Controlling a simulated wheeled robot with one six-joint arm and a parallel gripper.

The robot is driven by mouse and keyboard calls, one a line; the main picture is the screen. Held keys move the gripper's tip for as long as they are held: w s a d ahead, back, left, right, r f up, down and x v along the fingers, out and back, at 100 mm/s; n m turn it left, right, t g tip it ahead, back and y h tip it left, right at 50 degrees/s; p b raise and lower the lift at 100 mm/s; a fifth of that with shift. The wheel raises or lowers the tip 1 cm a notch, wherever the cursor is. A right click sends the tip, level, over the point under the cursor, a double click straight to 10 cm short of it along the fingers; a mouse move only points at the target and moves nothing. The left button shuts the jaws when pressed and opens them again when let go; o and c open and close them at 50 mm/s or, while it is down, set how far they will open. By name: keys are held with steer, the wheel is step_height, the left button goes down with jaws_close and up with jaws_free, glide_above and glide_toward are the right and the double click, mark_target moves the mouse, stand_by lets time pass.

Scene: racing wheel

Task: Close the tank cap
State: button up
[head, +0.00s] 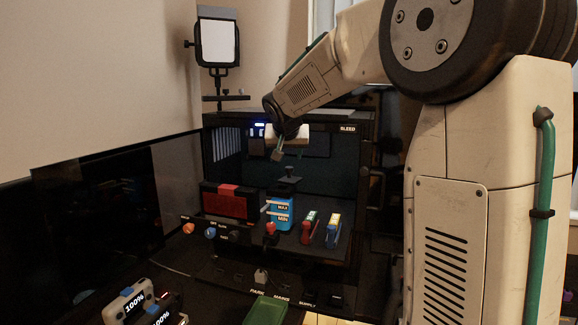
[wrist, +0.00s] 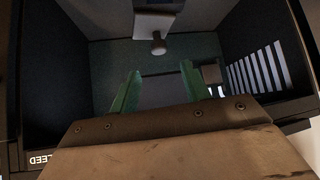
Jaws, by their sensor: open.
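The blue tank (head: 279,213), with white MAX and MIN marks, stands upright inside the black cabinet. A dark cap-like piece with a small knob (head: 288,181) shows at the tank's top. I cannot tell whether it is seated or raised. My gripper (wrist: 160,88) shows two green fingers set apart, with nothing between them, in the wrist view. In the head view my arm reaches into the upper part of the cabinet, above the tank, and the fingertips are not clear. The tank cannot be made out in the wrist view.
The cabinet (head: 356,117) has a top and side walls close around my arm. A red box (head: 228,204) stands left of the tank. Coloured levers (head: 333,231) stand to its right, and a red-topped knob (head: 270,228) is in front. A lamp (head: 217,43) stands above.

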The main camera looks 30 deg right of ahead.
mark_target(289, 167)
steer(key=x, duration=0.7)
steer(key=shift+f, duration=0.15)
steer(key=shift+c, duration=0.4)
jaws_close()
